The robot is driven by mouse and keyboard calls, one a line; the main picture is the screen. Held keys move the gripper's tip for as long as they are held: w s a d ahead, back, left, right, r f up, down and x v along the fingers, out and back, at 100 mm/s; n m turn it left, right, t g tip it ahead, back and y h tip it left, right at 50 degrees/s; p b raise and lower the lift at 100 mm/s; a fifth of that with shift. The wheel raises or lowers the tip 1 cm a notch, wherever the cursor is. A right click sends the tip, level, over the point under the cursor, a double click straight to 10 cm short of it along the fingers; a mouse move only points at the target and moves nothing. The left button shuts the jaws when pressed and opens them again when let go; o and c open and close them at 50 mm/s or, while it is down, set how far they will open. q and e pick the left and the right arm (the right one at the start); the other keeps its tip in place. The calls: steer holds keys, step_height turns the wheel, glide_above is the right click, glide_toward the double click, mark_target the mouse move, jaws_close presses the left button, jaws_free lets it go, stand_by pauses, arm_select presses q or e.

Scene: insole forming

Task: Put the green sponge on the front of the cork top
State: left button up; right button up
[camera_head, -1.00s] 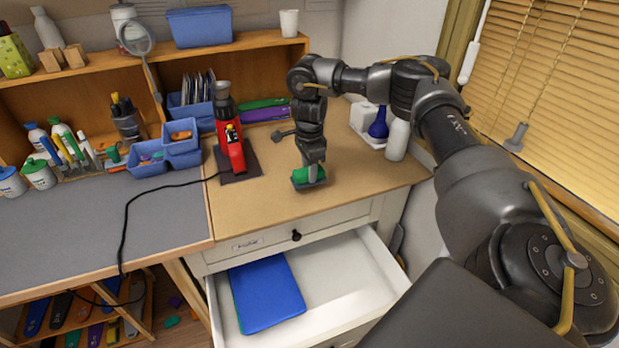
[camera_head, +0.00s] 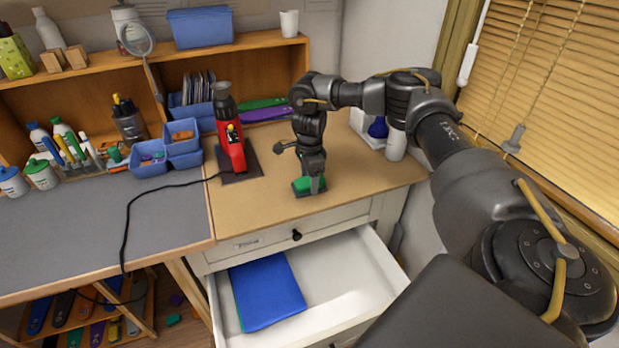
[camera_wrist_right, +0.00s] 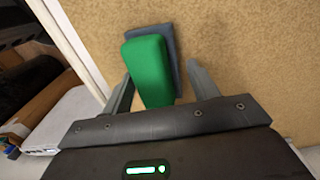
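The green sponge (camera_head: 301,186), with a dark blue-grey underside, is low over the front part of the cork top (camera_head: 255,208). It looks to be resting on it, though the contact is hard to see. My right gripper (camera_head: 312,182) points down at the sponge and hides part of it. In the right wrist view the sponge (camera_wrist_right: 148,68) lies between the fingers of the right gripper (camera_wrist_right: 160,72). The right finger stands clear of it and the left finger is close beside it; the gripper looks open. My left gripper is not in view.
A red tool (camera_head: 232,148) stands on a dark pad behind left. Blue bins (camera_head: 182,138) are farther left. A white tray with bottles (camera_head: 396,142) is at the back right. The drawer (camera_head: 335,270) below is open, with a blue pad (camera_head: 268,292) inside.

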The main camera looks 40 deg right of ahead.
step_height(320, 180, up, 12)
steer(key=shift+r, duration=0.15)
stand_by(0.6)
stand_by(0.5)
